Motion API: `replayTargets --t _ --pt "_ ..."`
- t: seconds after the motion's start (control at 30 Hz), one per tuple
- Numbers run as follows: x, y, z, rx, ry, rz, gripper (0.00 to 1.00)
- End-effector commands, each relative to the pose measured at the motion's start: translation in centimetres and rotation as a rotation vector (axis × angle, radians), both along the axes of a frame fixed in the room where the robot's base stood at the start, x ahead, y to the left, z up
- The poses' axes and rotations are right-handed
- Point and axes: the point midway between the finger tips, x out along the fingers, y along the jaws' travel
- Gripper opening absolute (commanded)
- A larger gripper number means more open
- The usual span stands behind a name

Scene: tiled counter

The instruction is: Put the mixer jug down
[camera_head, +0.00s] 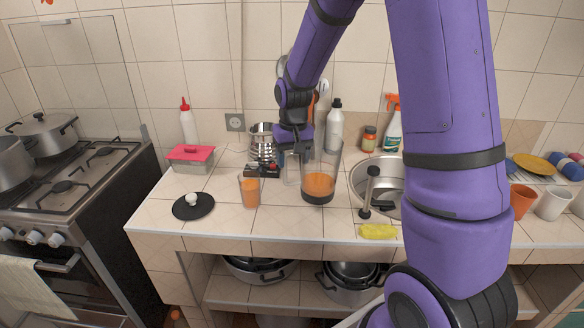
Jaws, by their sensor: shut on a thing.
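The mixer jug (319,184) is a clear jug with orange liquid in its lower part and a dark base. It is over the tiled counter (225,222), just left of the sink, and looks upright. I cannot tell whether its base touches the tiles. My gripper (294,146) is at the jug's left side, shut on the jug's handle side. The fingertips are small and partly hidden by the wrist. A glass of orange liquid (250,191) stands to the left of the jug.
A black disc with a white knob (192,205) lies at the left. Tiles in front of the jug are clear.

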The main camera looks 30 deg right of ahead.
Motion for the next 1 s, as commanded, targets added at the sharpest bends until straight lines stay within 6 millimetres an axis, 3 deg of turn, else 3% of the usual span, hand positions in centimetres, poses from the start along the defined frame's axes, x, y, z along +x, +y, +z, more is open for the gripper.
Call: replayTargets --t 0.17,0.5,0.9,0.93,1.0 --pt "0.9 -0.3 -0.1 0.0 0.0 0.0 0.06" --pt "0.7 -0.2 -3.4 0.0 0.001 0.0 0.06" --pt "0.7 -0.2 -3.8 0.0 0.0 0.0 0.06" --pt "0.7 -0.2 -3.9 0.0 0.001 0.0 0.62" --pt "0.7 -0.2 -3.9 0.0 0.0 0.0 0.78"
